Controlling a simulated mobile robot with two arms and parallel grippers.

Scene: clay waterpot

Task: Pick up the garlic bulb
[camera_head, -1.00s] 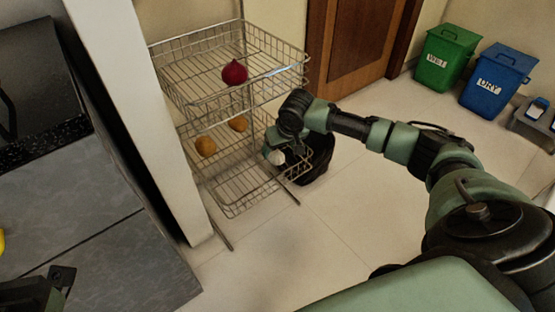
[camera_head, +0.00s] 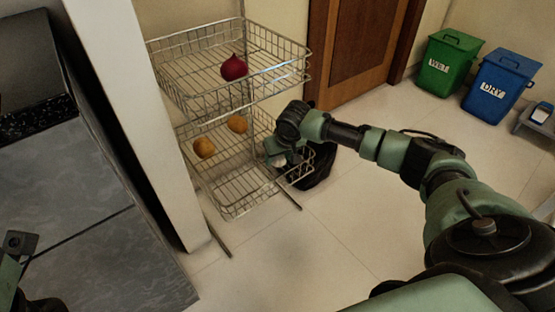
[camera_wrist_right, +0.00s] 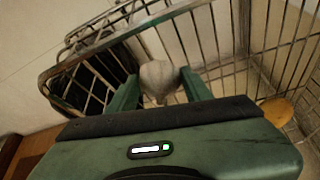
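The garlic bulb (camera_wrist_right: 158,80) is whitish and sits between my right gripper's two green fingertips in the right wrist view. In the head view the garlic bulb (camera_head: 279,161) is mostly covered by my right gripper (camera_head: 276,153), at the right side of the lower wire basket. The right fingers (camera_wrist_right: 160,84) stand apart, one on each side of the bulb; whether they touch it is hard to see. Part of my left gripper (camera_head: 18,245) shows at the lower left edge; its fingers are not clear.
The wire rack has an upper basket (camera_head: 178,92) with a red onion (camera_head: 234,67), and a middle tier with two brown-orange round items (camera_head: 204,148). Green (camera_head: 446,68) and blue (camera_head: 500,86) bins stand at right. Floor in front is clear.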

